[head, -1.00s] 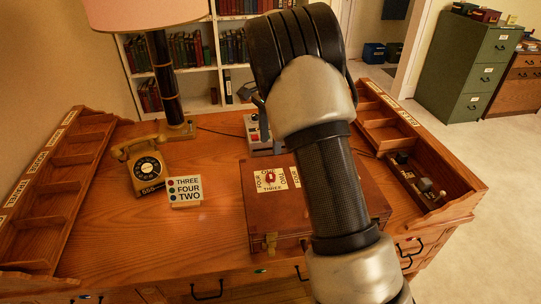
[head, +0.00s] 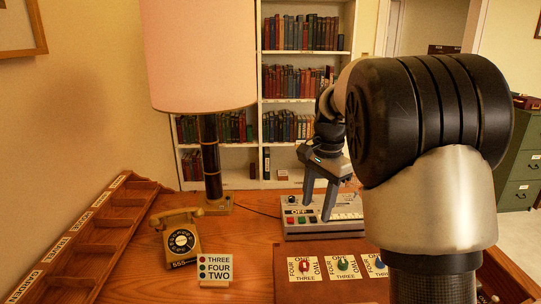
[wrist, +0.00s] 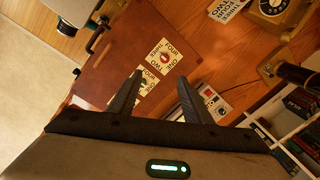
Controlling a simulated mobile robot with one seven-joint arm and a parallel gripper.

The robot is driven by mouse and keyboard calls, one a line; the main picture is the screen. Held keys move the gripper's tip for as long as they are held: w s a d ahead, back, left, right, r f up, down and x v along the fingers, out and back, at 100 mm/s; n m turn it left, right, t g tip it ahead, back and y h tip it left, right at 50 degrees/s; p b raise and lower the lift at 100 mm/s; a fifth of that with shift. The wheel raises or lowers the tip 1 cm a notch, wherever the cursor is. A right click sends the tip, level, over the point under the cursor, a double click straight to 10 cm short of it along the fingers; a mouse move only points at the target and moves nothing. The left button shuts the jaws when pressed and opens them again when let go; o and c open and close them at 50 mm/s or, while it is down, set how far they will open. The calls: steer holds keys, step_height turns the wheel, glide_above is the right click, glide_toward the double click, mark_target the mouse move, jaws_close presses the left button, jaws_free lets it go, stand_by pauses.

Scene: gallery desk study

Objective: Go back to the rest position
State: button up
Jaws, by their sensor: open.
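My gripper (head: 318,215) is open and empty, pointing down in front of the grey control box (head: 290,229) with coloured buttons and an OFF label. The wrist view shows its two dark fingers (wrist: 160,76) spread apart, with the wooden case (wrist: 125,60) beyond them. The case also shows in the head view, at the desk's front (head: 284,262). Its dial cards, marked ONE, TWO, THREE and FOUR, carry a red knob (head: 305,266), a green knob (head: 343,265) and a blue knob (head: 379,264). My arm hides the case's right side.
A lamp (head: 210,160), a rotary telephone (head: 181,241) and a THREE FOUR TWO sign (head: 215,269) stand on the desk's left. A wooden tray of compartments (head: 95,240) lines the left edge. A bookshelf (head: 305,95) stands behind; a green cabinet (head: 517,170) is at right.

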steer(key=s+r+n+t+p, duration=0.1)
steer(key=s+r+n, duration=0.2)
steer(key=s+r, duration=0.35)
steer(key=s+r+n+t+p, duration=0.1)
steer(key=s+r+n, duration=0.2)
steer(key=s, duration=0.6)
steer(key=s+f+n+t+p, duration=0.1)
steer(key=s+n, duration=0.4)
steer(key=s, duration=0.7)
steer(key=shift+s+a+f+t+h+p, duration=0.15)
steer(key=shift+s+a+t+h+p, duration=0.2)
steer(key=shift+t, duration=0.45)
